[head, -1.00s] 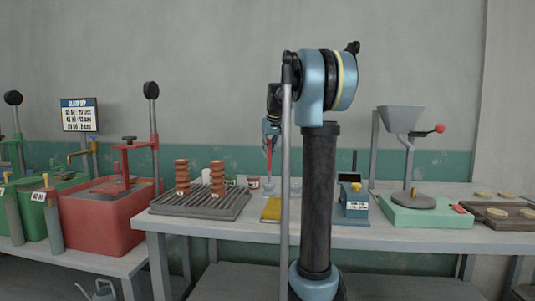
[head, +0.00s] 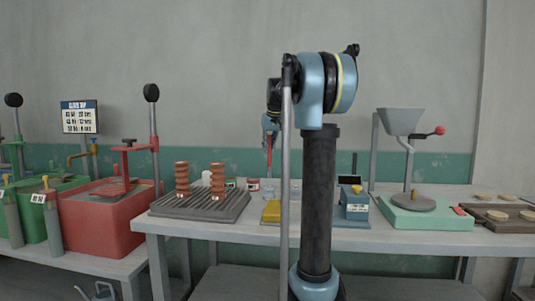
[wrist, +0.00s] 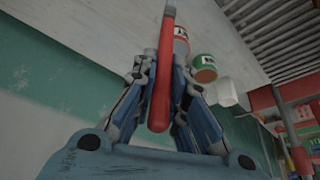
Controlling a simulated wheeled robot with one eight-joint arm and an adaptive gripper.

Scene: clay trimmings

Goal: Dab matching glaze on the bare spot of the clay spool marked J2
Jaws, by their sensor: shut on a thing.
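My gripper (head: 270,126) is shut on the red handle (head: 269,150) of a slim upright tool, held above the back of the table. In the wrist view the red handle (wrist: 162,85) runs between my two fingers; its far end is out of view. Two brown ribbed clay spools, one left (head: 182,179) and one right (head: 217,179), stand on a grey slatted rack to the left of my gripper. Their markings and any bare spot are too small to read.
The slatted rack (head: 200,207) fills the table's left end. My arm hides part of the middle. A blue box (head: 354,203) and a green-based machine (head: 430,215) stand at right.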

